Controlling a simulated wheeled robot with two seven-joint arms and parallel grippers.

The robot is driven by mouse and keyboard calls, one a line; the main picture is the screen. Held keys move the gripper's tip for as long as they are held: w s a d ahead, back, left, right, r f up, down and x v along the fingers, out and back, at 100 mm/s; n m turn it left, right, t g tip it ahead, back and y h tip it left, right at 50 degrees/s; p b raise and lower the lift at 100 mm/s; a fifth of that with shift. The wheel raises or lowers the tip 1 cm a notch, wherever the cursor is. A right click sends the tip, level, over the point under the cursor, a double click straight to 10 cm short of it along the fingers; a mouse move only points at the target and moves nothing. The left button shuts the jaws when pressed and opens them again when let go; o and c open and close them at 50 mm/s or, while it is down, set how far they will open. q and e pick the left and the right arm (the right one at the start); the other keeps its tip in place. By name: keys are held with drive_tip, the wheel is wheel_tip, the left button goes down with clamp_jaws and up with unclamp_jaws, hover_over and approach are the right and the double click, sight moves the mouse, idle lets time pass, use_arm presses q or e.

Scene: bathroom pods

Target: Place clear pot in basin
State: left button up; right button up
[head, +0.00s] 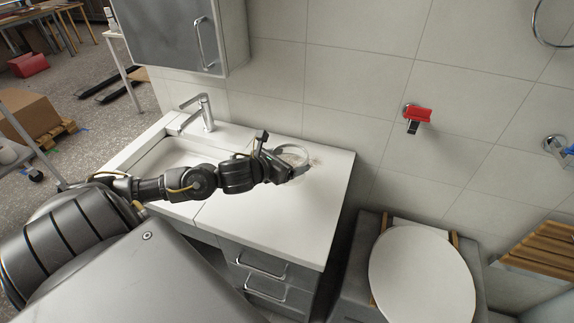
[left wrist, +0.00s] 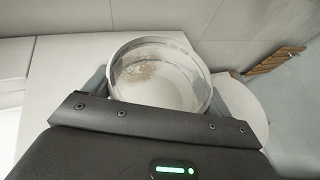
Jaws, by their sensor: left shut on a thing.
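The clear pot (head: 293,155) is a round see-through vessel over the right part of the white counter. My left gripper (head: 277,166) is shut on it. In the left wrist view the pot (left wrist: 160,45) fills the space between the fingers, its open rim facing the camera, with brownish specks visible through it or in it. I cannot tell whether its base touches the counter. The basin (head: 165,155) is a white rectangular sink at the counter's left, partly hidden behind my left arm. My right gripper is not in view.
A faucet (head: 204,112) stands at the back of the basin. A cabinet (head: 185,35) hangs above the counter's left. Drawers with metal handles (head: 258,268) are under the counter (head: 325,185). A toilet with a white lid (head: 422,275) stands right. The counter's right end is bare.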

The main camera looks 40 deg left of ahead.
use_arm(q)
drive_tip(key=shift+w+a+f, duration=0.35)
drive_tip(key=shift+w+f, duration=0.15)
drive_tip(key=shift+f, duration=1.75)
drive_tip(key=shift+f+b, duration=0.2)
drive_tip(key=shift+b, duration=0.1)
drive_tip(key=o, duration=1)
